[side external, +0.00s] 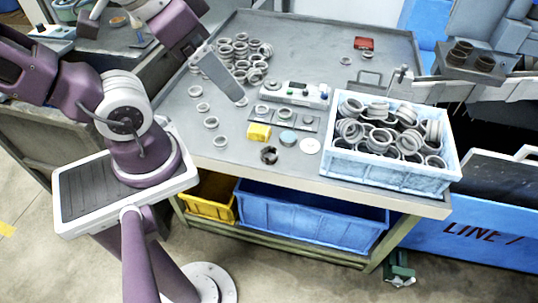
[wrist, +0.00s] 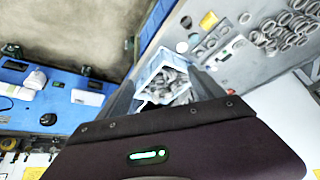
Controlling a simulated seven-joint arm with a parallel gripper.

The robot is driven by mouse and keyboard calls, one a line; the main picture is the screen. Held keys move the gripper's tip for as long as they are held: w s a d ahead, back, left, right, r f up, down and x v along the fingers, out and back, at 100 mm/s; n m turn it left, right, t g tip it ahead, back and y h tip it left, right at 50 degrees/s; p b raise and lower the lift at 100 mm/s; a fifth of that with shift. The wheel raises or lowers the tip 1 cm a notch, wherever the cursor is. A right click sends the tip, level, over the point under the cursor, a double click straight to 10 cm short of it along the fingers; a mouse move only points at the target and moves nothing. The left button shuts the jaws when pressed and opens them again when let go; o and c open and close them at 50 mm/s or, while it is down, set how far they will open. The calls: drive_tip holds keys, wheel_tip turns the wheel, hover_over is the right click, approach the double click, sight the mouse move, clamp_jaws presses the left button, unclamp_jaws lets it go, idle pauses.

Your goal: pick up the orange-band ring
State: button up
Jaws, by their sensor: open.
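I cannot make out an orange band on any ring in either view. Many grey rings (side external: 240,52) lie in a cluster at the back left of the grey table, and several single rings (side external: 211,122) lie along its left side. More rings fill the light blue crate (side external: 395,175) at the table's right. My gripper (side external: 240,100) hangs over the left part of the table, partly hiding the cluster. In the wrist view my gripper (wrist: 166,74) is open and empty, with the crate (wrist: 151,70) showing far off between its fingers.
A control box (side external: 294,93), yellow block (side external: 259,132), dark ring-like part (side external: 269,155), blue disc (side external: 288,138) and white disc (side external: 310,146) sit mid-table. Yellow (side external: 209,203) and blue bins (side external: 310,215) are below.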

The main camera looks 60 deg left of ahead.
drive_tip(key=shift+c, duration=0.9)
